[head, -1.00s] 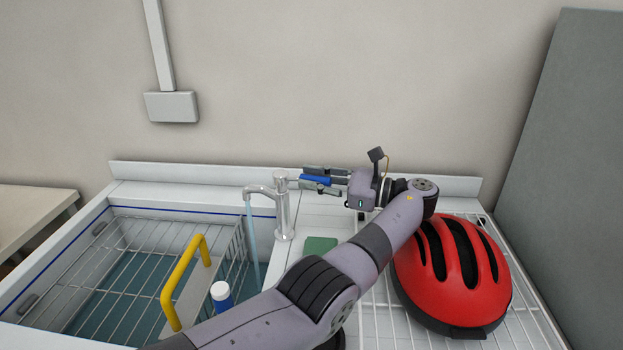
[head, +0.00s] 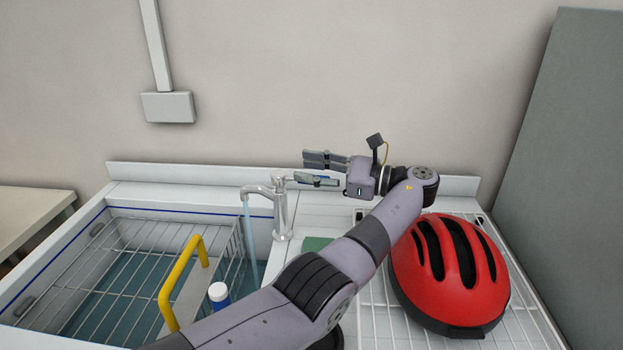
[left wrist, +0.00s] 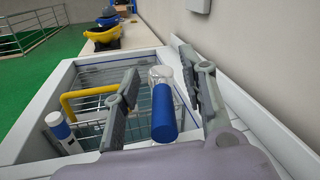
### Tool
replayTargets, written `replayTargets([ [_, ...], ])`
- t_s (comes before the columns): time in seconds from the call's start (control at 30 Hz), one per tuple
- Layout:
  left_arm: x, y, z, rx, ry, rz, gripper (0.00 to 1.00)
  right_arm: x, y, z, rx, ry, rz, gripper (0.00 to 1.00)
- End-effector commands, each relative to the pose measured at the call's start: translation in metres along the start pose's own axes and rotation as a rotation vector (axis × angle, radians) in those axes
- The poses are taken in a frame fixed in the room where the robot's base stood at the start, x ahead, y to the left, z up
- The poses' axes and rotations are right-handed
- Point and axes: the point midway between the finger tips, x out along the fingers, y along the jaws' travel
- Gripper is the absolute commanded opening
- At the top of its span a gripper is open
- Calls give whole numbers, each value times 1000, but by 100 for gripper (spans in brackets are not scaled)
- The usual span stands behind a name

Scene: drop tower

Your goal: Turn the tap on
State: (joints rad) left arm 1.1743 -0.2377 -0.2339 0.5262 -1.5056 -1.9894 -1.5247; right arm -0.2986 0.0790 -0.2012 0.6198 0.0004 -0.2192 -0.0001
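The chrome tap (head: 281,208) stands at the back edge of the sink, with a stream of water (head: 250,240) running from its spout. Its blue lever (left wrist: 163,112) shows in the left wrist view between my fingers, pointing towards my palm. My left gripper (head: 302,169) is open beside the tap's top, on its right. Its fingers (left wrist: 165,97) stand wide apart on either side of the lever, with gaps visible. In the head view the lower finger hides most of the lever. My right gripper is in neither view.
The sink holds a wire basket (head: 140,232), a yellow handle (head: 178,280) and a blue bottle with a white cap (head: 218,292). A red helmet (head: 470,285) sits on a white rack at right. A green sponge (head: 316,243) lies behind my forearm. The wall (head: 300,80) is close behind.

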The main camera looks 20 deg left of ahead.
Motion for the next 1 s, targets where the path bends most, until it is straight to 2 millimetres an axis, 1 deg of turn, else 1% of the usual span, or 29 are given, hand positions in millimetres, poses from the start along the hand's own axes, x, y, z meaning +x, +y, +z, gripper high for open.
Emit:
replayTargets([
  [0.03, 0, -3, 12, -7, 0, 0, 39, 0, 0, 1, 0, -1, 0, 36],
  [0.1, 0, -5, 26, -6, 0, 0, 39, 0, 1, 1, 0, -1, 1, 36],
  [0.3, 0, -12, 58, -5, -1, 0, 39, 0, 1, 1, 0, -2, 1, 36],
  [0.4, 0, -14, 67, -2, 0, 0, 39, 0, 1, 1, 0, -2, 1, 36],
  [0.5, 0, -14, 71, -2, 0, 0, 39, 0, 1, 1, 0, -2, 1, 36],
  [0.73, 0, -15, 72, -1, -1, 0, 39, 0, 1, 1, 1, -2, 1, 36],
  [0.8, 0, -15, 73, -1, -1, 0, 35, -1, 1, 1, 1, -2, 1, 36],
  [0.87, 0, -16, 78, -2, -1, 0, 31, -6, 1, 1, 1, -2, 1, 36],
  [0.97, 0, -20, 99, -3, -1, 0, 24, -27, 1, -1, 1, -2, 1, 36],
  [1.0, 0, -22, 110, -3, -1, 0, 21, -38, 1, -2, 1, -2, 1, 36],
])
